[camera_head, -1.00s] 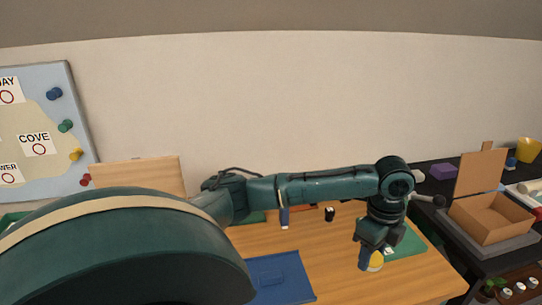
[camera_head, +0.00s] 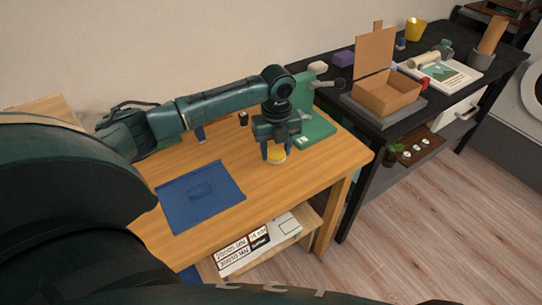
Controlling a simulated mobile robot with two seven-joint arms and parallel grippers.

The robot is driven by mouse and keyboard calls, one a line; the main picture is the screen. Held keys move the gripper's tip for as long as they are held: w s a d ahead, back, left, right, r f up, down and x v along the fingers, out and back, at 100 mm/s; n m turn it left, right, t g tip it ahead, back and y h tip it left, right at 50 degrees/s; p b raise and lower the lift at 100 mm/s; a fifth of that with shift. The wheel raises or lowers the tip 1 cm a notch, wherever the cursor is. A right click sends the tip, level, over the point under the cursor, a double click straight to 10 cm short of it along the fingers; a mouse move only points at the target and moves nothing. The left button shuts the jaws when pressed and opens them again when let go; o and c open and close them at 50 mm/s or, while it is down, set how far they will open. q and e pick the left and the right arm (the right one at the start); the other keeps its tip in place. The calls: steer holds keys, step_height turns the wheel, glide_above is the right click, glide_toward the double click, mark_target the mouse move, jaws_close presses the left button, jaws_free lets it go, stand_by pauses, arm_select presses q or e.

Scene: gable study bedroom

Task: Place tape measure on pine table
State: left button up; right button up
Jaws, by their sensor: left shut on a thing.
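The tape measure (camera_head: 277,157) is a small yellow round thing in the head view, between the fingers of my left gripper (camera_head: 275,151). The gripper points down and is shut on it. Both are over a bare part of the pine table (camera_head: 258,185), between the blue tray and the green item. The tape measure looks very close to the tabletop; I cannot tell whether it touches. The fingers hide part of it. My right gripper is not in view.
A blue tray (camera_head: 180,210) lies left on the table; a green item (camera_head: 318,128) stands right. A small black object (camera_head: 243,118) and a blue object (camera_head: 200,134) are behind. A black desk (camera_head: 370,125) with an open cardboard box (camera_head: 388,96) stands right.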

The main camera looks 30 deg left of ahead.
mark_target(275, 172)
arm_select(q)
steer(key=shift+f, duration=2.55)
steer(key=shift+f, duration=0.15)
steer(key=o, duration=1)
